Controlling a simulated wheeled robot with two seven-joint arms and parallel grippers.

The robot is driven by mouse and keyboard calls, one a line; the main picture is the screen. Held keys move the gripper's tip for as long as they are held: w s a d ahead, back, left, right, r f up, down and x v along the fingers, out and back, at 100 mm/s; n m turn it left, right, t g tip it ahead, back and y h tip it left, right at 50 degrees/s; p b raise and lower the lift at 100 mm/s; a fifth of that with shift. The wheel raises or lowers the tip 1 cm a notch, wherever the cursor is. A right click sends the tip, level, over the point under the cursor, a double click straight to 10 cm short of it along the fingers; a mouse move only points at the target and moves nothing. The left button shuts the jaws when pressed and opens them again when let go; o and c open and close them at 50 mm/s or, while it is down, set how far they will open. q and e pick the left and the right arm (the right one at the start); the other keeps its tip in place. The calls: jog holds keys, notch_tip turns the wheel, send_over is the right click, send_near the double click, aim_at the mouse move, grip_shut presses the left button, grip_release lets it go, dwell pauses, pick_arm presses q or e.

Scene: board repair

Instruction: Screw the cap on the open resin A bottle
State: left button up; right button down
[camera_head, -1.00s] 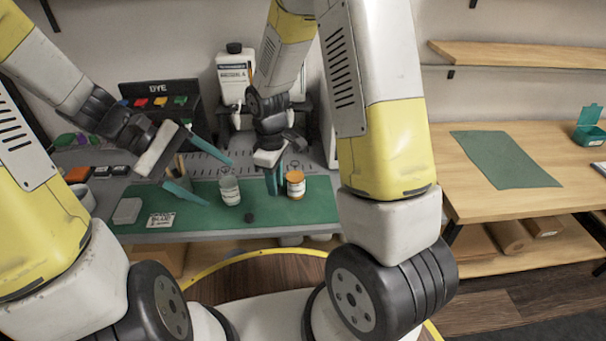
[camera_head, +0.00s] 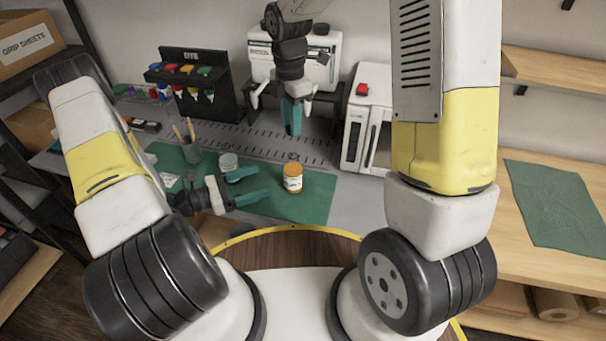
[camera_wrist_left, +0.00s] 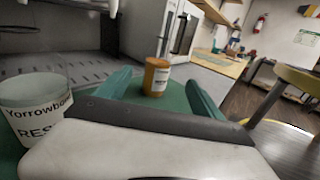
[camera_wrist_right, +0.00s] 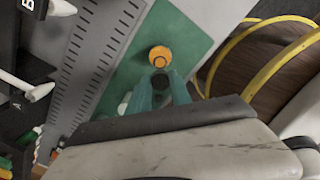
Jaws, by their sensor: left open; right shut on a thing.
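The amber bottle (camera_head: 292,178) with a white label stands upright on the green mat. Its round top shows from above in the right wrist view (camera_wrist_right: 160,57). My left gripper (camera_head: 248,186) is open and low over the mat, left of the bottle, fingers towards it. In the left wrist view the bottle (camera_wrist_left: 156,77) appears between the spread fingers, beyond their tips. My right gripper (camera_head: 292,131) points down, raised behind the bottle in the head view.
A clear labelled cup (camera_head: 228,162) stands close beside my left gripper; it looms at the left wrist view's edge (camera_wrist_left: 35,108). A brush holder (camera_head: 191,150) and dye rack (camera_head: 190,85) are farther left. The green mat (camera_head: 312,205) is clear right of the bottle.

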aim_at(294, 171)
pick_arm(q)
jog(key=shift+d+f+n+t, duration=0.1)
jog(key=shift+f+n+t, duration=0.3)
jog(key=shift+f, duration=0.1)
jog(key=x, duration=1.2)
grip_shut()
